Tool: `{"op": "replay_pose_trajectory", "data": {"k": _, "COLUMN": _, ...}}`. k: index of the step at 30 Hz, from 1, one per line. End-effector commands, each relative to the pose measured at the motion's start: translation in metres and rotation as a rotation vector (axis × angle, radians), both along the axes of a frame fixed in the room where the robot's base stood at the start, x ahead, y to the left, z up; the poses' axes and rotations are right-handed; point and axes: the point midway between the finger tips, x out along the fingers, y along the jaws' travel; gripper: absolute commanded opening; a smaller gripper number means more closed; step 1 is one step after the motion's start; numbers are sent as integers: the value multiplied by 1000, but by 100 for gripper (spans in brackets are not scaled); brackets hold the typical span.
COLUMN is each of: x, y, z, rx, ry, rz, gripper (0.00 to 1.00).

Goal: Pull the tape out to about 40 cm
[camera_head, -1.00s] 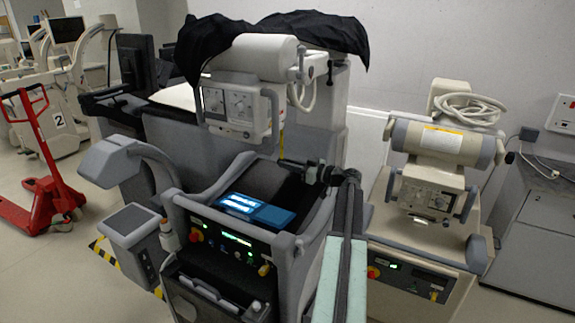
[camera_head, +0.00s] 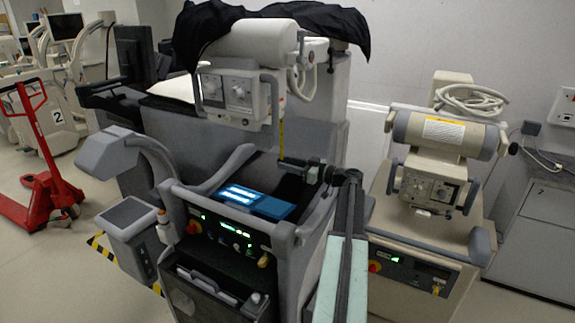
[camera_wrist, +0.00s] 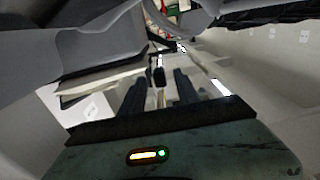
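The tape (camera_head: 282,138) is a thin yellow strip. It hangs down from the right side of the tube head (camera_head: 237,92) on the grey cart. Its lower end meets my gripper (camera_head: 284,161), which reaches in from the right above the cart's dark top. In the wrist view my gripper's two dark fingers (camera_wrist: 160,92) stand on either side of a narrow black piece (camera_wrist: 160,75), which looks like the tape's end. The hold itself is small and dim, but the tape's end stays with the fingers. No length marks on the tape can be read.
The cart's top bears a lit blue panel (camera_head: 256,203) left of my gripper. A grey curved arm (camera_head: 140,155) rises at the cart's left. A beige cart (camera_head: 425,232) stands close on the right. A red pallet jack (camera_head: 45,185) is at far left on open floor.

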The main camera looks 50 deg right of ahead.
Motion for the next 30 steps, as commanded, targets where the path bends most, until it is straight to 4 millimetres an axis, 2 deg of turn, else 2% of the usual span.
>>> {"op": "replay_pose_trajectory", "data": {"k": 6, "x": -41, "y": -10, "z": 0, "rx": 0, "ry": 0, "rz": -2, "gripper": 38}}
{"op": "replay_pose_trajectory", "data": {"k": 12, "x": -68, "y": -17, "z": 0, "rx": 0, "ry": 0, "rz": -2, "gripper": 38}}
{"op": "replay_pose_trajectory", "data": {"k": 27, "x": -71, "y": -18, "z": 0, "rx": 0, "ry": 0, "rz": 0, "gripper": 38}}
{"op": "replay_pose_trajectory", "data": {"k": 30, "x": -71, "y": -17, "z": 6, "rx": 0, "ry": 0, "rz": 0, "gripper": 38}}
